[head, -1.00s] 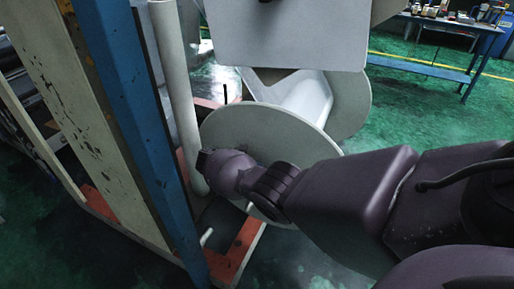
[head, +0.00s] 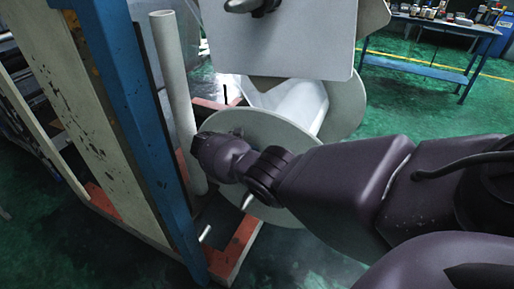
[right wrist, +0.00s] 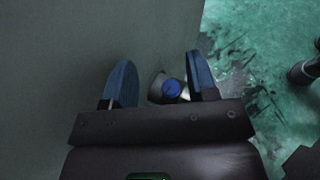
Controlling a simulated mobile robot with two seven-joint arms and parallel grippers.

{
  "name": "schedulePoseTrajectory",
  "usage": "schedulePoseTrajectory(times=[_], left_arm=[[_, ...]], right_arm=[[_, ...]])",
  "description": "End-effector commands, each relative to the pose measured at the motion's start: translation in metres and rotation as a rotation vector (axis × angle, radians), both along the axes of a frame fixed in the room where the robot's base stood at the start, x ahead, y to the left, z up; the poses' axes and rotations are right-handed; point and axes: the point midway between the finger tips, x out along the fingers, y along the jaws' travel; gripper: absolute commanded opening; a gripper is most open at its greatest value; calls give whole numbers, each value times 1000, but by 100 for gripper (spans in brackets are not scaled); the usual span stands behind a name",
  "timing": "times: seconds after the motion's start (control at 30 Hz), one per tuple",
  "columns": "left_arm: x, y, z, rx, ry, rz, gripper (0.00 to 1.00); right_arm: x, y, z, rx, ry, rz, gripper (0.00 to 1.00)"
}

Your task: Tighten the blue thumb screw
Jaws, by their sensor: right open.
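The blue thumb screw (right wrist: 171,89) shows in the right wrist view as a round blue head in a pale fitting. It sits between the two blue fingers of my right gripper (right wrist: 158,62), closer to the right finger. The gripper is open, with a gap to the left finger; I cannot tell whether the right finger touches the fitting. In the head view my right arm reaches in from the right over a pale round disc (head: 285,205), and the fingers and screw are not discernible there. My left gripper is not in view.
A blue post (head: 118,110) and a pale upright roller (head: 176,90) stand left of my right arm's end. A grey plate (head: 280,45) hangs above it. A red base frame (head: 235,250) lies below. A blue workbench (head: 430,75) stands at the back right.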

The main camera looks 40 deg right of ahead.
Motion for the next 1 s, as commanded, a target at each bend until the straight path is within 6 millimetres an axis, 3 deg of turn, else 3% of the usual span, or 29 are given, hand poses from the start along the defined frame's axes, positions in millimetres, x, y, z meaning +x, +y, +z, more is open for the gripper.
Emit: schedulePoseTrajectory(times=[0.03, 0.5, 0.7, 1.0], left_arm=[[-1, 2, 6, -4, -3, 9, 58], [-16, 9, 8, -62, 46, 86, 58], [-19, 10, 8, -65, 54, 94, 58], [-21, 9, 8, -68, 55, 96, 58]], right_arm=[[2, 0, 22, -1, -13, -1, 53], [0, 0, 108, -1, -7, 0, 53], [-1, 0, 125, 0, -1, 0, 53], [-1, 0, 127, 0, 5, -1, 53]])
